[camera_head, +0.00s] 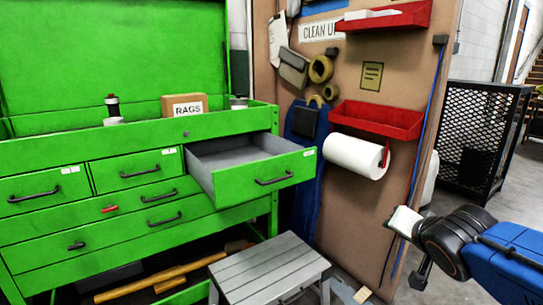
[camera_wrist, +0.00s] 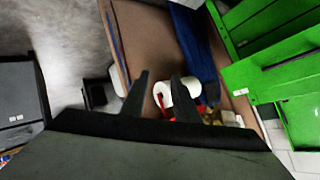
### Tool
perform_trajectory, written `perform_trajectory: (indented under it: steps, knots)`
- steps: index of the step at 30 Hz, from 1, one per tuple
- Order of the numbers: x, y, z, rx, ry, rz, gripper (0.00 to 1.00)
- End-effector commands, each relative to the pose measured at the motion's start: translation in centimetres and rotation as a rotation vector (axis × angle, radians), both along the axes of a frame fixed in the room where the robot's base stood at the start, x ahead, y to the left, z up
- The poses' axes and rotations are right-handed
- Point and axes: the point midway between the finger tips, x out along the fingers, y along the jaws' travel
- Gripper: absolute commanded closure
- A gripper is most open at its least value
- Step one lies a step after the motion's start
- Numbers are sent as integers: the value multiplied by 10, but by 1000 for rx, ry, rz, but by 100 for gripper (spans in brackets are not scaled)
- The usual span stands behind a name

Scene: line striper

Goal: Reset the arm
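My arm (camera_head: 505,262) reaches in from the right edge of the head view, with a blue link and a black joint. My gripper (camera_wrist: 159,82) shows in the wrist view as two dark fingers, spread apart with nothing held between them. Beyond the fingers, well apart from them, is the white paper roll (camera_wrist: 180,95), which hangs on the brown board in the head view (camera_head: 354,156). In the head view I cannot make out the fingers clearly.
A green workbench (camera_head: 60,140) has its upper right drawer (camera_head: 262,182) pulled out and empty. A grey stool (camera_head: 268,268) stands before it. Red shelves (camera_head: 377,121) project from the brown board (camera_head: 400,80). A black mesh cabinet (camera_head: 480,135) stands behind my arm.

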Motion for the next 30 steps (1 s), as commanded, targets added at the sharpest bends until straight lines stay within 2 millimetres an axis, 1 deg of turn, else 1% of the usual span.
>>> perform_trajectory:
  steps: [3, 8, 12, 15, 18, 21, 23, 30]
  knots:
    - [-26, -10, -18, -94, 114, 31, 72]
    - [-66, -13, -43, -199, 282, 128, 72]
    - [-103, -7, -63, -264, 421, 258, 72]
    - [-127, 1, -74, -292, 497, 361, 72]
    - [-145, 9, -81, -310, 550, 453, 72]
    - [-156, 15, -85, -319, 578, 515, 72]
    - [-160, 17, -86, -322, 588, 537, 72]
    - [-162, 18, -87, -325, 594, 553, 72]
